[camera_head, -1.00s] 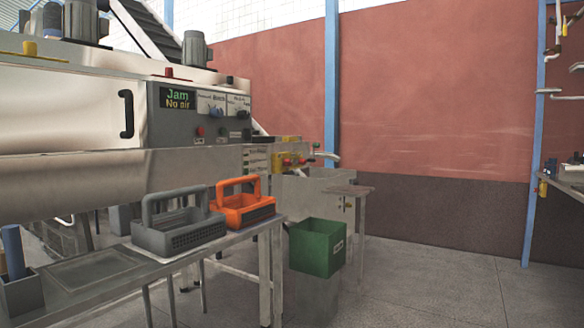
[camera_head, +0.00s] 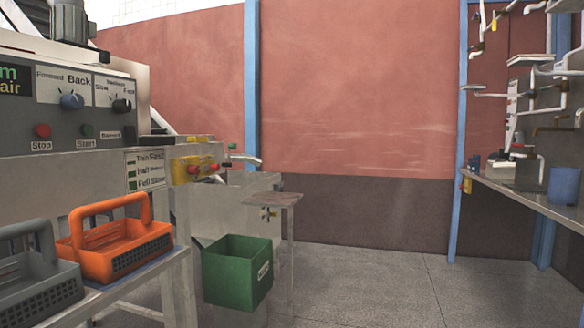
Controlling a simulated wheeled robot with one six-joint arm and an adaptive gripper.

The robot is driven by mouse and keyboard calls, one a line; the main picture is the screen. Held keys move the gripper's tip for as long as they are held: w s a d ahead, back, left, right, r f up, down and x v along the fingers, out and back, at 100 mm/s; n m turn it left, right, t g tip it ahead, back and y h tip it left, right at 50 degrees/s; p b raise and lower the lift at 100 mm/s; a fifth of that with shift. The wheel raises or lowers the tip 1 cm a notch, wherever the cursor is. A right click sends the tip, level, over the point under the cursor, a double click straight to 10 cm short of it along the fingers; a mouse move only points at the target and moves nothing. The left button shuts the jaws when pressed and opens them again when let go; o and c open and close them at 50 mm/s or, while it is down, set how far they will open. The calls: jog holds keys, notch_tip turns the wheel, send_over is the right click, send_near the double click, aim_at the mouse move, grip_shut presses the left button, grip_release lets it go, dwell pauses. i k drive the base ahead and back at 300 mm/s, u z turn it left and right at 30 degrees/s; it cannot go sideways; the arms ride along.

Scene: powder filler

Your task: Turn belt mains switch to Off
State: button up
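No switch in view carries a readable "mains" label. The machine's grey control panel (camera_head: 60,115) at the left has a blue knob (camera_head: 72,101) under "Forward Back", a black knob (camera_head: 121,105) under "Slow Medium Fast", a red Stop button (camera_head: 42,130), a green Start button (camera_head: 87,130) and a small dark switch (camera_head: 129,132). Right of it, a yellow box (camera_head: 185,170) bears red parts; its details are too small to read. A small yellow item (camera_head: 466,184) hangs by the right bench; I cannot tell what it is. My gripper is out of view.
An orange basket (camera_head: 130,250) and a grey basket (camera_head: 40,290) stand on a metal table at the lower left. A green bin (camera_head: 237,272) is beside a small stand (camera_head: 272,199). A bench (camera_head: 530,195) lines the right. The floor (camera_head: 400,290) between is clear.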

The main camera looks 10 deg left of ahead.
aim_at(195, 170)
jog(key=z, duration=0.25)
jog(key=i, duration=1.7)
jog(key=u, duration=1.05)
jog(key=i, duration=1.05)
jog(key=u, duration=0.9)
